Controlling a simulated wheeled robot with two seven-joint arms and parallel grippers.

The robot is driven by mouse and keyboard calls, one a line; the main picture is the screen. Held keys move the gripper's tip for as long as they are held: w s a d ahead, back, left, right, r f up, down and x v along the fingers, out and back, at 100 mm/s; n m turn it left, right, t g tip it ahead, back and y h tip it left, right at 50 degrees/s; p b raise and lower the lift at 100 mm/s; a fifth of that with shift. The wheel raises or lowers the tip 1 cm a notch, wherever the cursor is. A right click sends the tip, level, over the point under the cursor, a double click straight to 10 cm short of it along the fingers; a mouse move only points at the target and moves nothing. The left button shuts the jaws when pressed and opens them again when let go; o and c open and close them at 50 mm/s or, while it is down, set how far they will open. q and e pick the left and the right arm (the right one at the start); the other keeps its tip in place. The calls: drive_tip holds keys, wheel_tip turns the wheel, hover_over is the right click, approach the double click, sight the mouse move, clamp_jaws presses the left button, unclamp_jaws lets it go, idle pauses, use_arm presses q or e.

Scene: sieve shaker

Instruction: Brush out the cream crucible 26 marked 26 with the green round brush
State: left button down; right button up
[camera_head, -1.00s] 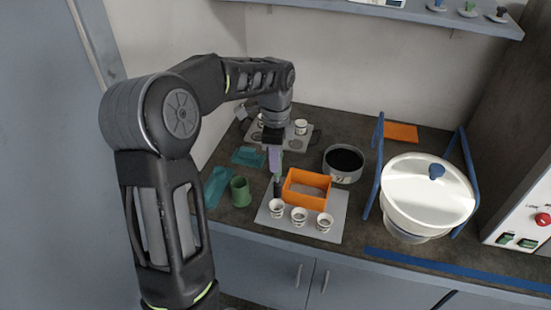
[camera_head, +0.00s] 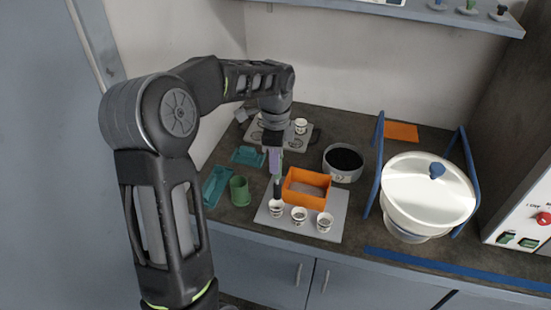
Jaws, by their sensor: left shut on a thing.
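My left gripper (camera_head: 274,163) is shut on the green round brush (camera_head: 277,188), which points down with its dark bristle end lowest. The bristle end is at or just above the mouth of the leftmost cream crucible (camera_head: 277,209); I cannot tell whether it is inside. Two more small crucibles stand to the right, a middle one (camera_head: 299,216) and a right one (camera_head: 324,222). Their dark marks are too small to read, so I cannot tell which is 26. All three stand upright along the front of a grey board (camera_head: 337,212). My right gripper is not in view.
An orange open box (camera_head: 307,200) stands right behind the crucibles. A green cup (camera_head: 240,191) and teal trays (camera_head: 216,186) lie to the left. A round dark-filled pan (camera_head: 343,162) and a white lidded shaker (camera_head: 428,190) with blue posts stand to the right.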

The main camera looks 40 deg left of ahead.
sight(275, 177)
use_arm(q)
drive_tip(key=shift+s+d+f+b, duration=0.1)
drive_tip(key=shift+s+f+b, duration=0.1)
drive_tip(key=shift+f+b, duration=1.2)
drive_tip(key=shift+s+f+b, duration=0.2)
drive_tip(key=shift+f+b, duration=0.85)
drive_tip(key=shift+f, duration=0.65)
drive_tip(key=shift+r, duration=0.2)
drive_tip(key=shift+w+r+p, duration=0.15)
drive_tip(key=shift+w+p, duration=0.25)
drive_tip(key=shift+p, duration=0.15)
drive_tip(key=shift+r+p, duration=0.5)
drive_tip(key=shift+p, duration=0.05)
wheel_tip(275, 177, up, 4)
drive_tip(key=p, duration=0.3)
drive_tip(key=shift+r+p, duration=0.35)
drive_tip(key=shift+r, duration=0.5)
